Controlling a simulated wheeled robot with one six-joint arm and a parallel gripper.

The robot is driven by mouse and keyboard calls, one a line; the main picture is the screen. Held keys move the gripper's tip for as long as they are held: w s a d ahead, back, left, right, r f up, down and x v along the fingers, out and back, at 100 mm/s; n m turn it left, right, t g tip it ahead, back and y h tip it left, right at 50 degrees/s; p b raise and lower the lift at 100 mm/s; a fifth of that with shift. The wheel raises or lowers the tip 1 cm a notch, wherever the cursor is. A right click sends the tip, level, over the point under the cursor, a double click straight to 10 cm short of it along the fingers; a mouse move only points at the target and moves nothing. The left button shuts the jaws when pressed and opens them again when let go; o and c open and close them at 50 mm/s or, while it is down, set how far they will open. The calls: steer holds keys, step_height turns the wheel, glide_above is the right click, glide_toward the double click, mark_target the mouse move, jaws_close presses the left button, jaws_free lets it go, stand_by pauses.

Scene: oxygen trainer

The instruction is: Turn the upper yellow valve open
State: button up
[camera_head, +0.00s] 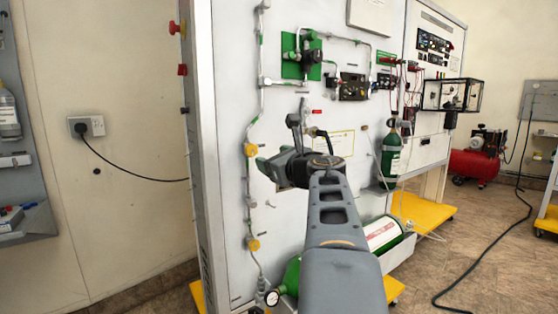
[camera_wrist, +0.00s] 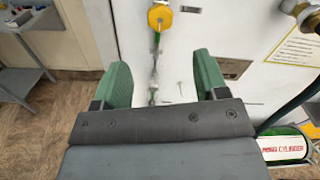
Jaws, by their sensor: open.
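The upper yellow valve (camera_head: 250,150) sits on the thin vertical pipe near the left edge of the white panel. In the wrist view, a yellow valve (camera_wrist: 160,17) at the top centre appears to be this one. My gripper (camera_wrist: 162,75) is open, with its two green fingers apart and nothing between them except a view of the panel and pipe. In the head view my gripper (camera_head: 268,167) is just right of and slightly below the upper valve, apparently apart from it. One finger is mostly hidden there.
A lower yellow valve (camera_head: 253,245) is on the same pipe, with a gauge (camera_head: 272,298) below. A green cylinder (camera_head: 384,234) lies at the panel's foot, partly behind my arm. A small green bottle (camera_head: 391,158) stands to the right. Floor left of the panel is clear.

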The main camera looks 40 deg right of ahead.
steer(key=shift+s+a, duration=0.15)
steer(key=shift+s, duration=0.9)
steer(key=shift+r, duration=0.1)
